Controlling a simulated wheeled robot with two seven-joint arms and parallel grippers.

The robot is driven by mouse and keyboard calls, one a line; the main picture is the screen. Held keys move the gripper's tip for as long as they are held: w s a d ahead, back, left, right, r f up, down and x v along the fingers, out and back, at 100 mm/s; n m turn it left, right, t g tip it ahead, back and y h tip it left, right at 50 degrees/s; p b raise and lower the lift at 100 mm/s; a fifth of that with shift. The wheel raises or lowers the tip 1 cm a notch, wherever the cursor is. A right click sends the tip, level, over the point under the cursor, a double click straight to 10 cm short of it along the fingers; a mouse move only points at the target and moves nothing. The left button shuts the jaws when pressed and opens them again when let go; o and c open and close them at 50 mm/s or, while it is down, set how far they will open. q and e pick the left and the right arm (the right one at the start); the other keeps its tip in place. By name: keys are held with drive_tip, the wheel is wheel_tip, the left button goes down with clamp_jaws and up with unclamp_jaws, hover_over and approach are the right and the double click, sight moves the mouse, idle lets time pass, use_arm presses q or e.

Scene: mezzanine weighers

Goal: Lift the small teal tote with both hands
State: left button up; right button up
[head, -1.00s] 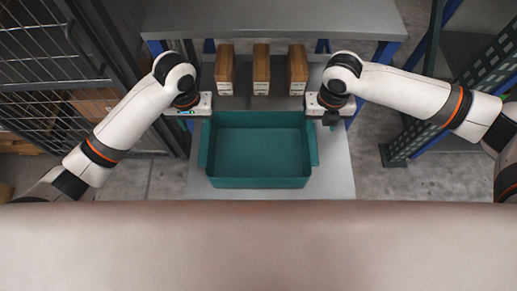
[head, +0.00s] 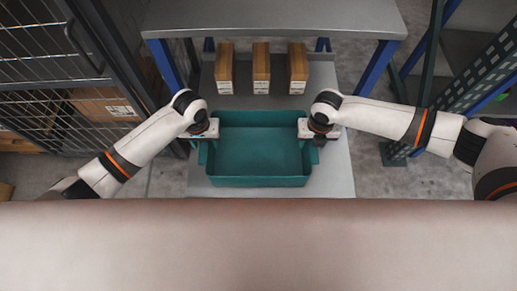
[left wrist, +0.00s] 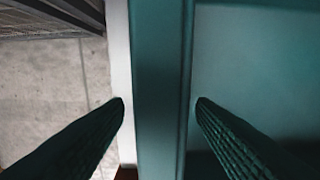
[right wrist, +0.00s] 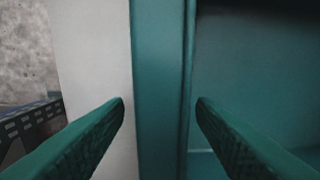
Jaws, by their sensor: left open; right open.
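The small teal tote (head: 260,182) stands upright and looks empty on a grey shelf surface. My left gripper (head: 208,134) is at the tote's left side wall and my right gripper (head: 308,134) is at its right side wall. In the left wrist view, the open fingers (left wrist: 160,102) lie on either side of the tote's rim (left wrist: 160,60), with gaps to it. In the right wrist view, the open fingers (right wrist: 160,102) also straddle the rim (right wrist: 160,60), apart from it. The fingertips are hidden in the head view.
Several brown boxes (head: 261,70) stand in a row behind the tote. A grey upper shelf (head: 270,18) with blue posts is above them. A wire mesh cage (head: 50,60) is at left and a green rack upright (head: 470,80) at right. The grey surface (head: 335,175) is bare beside the tote.

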use_arm(q)
drive_tip(key=shift+c, duration=0.3)
use_arm(e)
drive_tip(key=shift+c, duration=0.3)
use_arm(q)
clamp_jaws()
use_arm(e)
clamp_jaws()
use_arm(q)
drive_tip(key=shift+r, duration=0.1)
use_arm(e)
drive_tip(key=shift+r, duration=0.1)
